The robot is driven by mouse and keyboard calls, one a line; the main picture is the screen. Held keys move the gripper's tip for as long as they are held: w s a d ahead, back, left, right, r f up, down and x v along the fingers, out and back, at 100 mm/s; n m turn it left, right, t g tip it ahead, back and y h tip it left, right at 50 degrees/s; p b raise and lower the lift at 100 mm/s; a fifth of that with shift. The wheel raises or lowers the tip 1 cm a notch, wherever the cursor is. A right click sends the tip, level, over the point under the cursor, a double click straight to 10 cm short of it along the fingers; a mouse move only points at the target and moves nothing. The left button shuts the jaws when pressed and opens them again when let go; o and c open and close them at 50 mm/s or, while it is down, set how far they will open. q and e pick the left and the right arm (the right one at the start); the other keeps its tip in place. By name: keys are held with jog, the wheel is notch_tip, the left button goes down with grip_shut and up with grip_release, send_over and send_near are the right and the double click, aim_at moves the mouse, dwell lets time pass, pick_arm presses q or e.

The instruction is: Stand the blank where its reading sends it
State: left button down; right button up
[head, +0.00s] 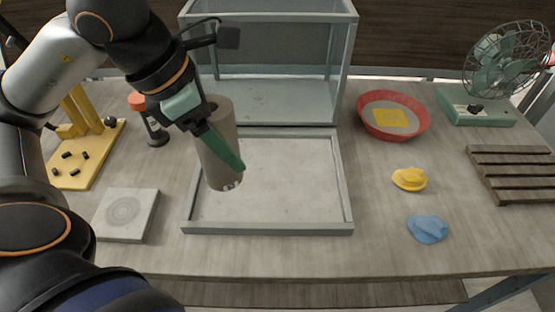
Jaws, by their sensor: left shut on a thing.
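The blank appears to be the grey-brown cylinder (222,178), held above the shallow grey tray (268,230) near its left side. My left gripper (231,158) is shut on it, with a green finger across its front. The cylinder is close to upright and slightly tilted; whether its bottom touches the tray I cannot tell. An orange-topped dark device (154,135) stands left of it, partly near my arm. No reading is legible. My right gripper is not in view.
A glass-walled cabinet (352,60) stands behind the tray. A slab with rings (125,215) and a yellow stand (75,178) are left. A red bowl (424,125), yellow lump (409,179), blue lump (427,229), slatted rack (515,176) and fan (500,62) are right.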

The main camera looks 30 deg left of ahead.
pick_arm(q)
jog(key=shift+w+f, duration=6.1)
jog(key=shift+w, duration=0.05)
jog(key=shift+f, duration=0.25)
grip_release()
jog(key=shift+r, duration=0.1)
